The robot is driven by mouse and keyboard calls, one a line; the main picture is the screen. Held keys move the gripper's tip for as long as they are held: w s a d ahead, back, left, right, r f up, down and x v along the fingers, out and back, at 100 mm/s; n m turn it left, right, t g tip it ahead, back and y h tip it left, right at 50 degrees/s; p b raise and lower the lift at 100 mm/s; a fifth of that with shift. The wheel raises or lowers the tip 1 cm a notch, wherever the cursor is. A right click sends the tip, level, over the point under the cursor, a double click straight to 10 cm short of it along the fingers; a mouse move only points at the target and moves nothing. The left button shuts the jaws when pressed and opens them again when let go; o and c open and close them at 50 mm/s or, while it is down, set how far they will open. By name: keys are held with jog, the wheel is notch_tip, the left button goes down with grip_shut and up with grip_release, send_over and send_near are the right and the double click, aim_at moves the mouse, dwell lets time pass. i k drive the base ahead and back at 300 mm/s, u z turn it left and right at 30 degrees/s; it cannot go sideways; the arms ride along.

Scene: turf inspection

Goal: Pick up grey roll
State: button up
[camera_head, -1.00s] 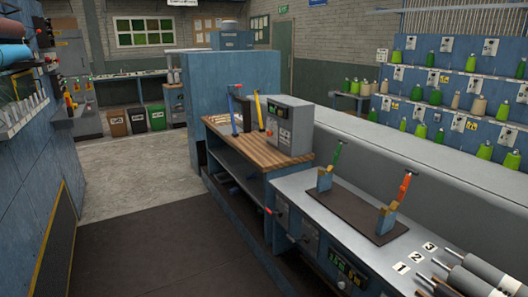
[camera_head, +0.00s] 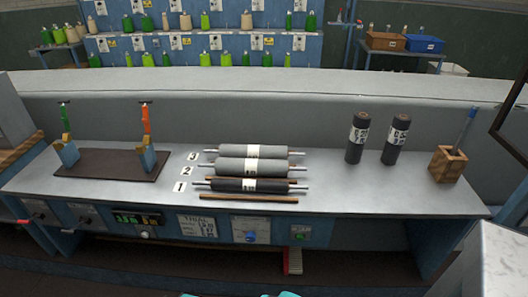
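Three rolls with metal shaft ends and white labels lie side by side on the grey bench (camera_head: 330,190). The grey roll by number 3 (camera_head: 225,151) is at the back. Another grey roll by number 2 (camera_head: 232,165) lies in the middle and looks slightly thicker. A black roll by number 1 (camera_head: 228,185) lies at the front. Wooden strips show at the rolls' right ends and in front of the black one. The rolls' undersides are hidden.
Two dark upright rolls (camera_head: 357,142) (camera_head: 395,145) and a wooden box (camera_head: 447,165) stand to the right. A dark mat (camera_head: 110,166) with two holders carrying green and orange-handled tools is at left. The bench's front right is clear. A raised grey ledge runs behind.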

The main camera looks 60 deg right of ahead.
aim_at(226, 151)
jog(key=u, duration=0.55)
jog(key=k, duration=0.15)
jog(key=z, duration=2.35)
jog(key=k, duration=0.6)
jog(key=u, duration=0.2)
jog(key=i, duration=0.6)
jog(key=z, duration=0.1)
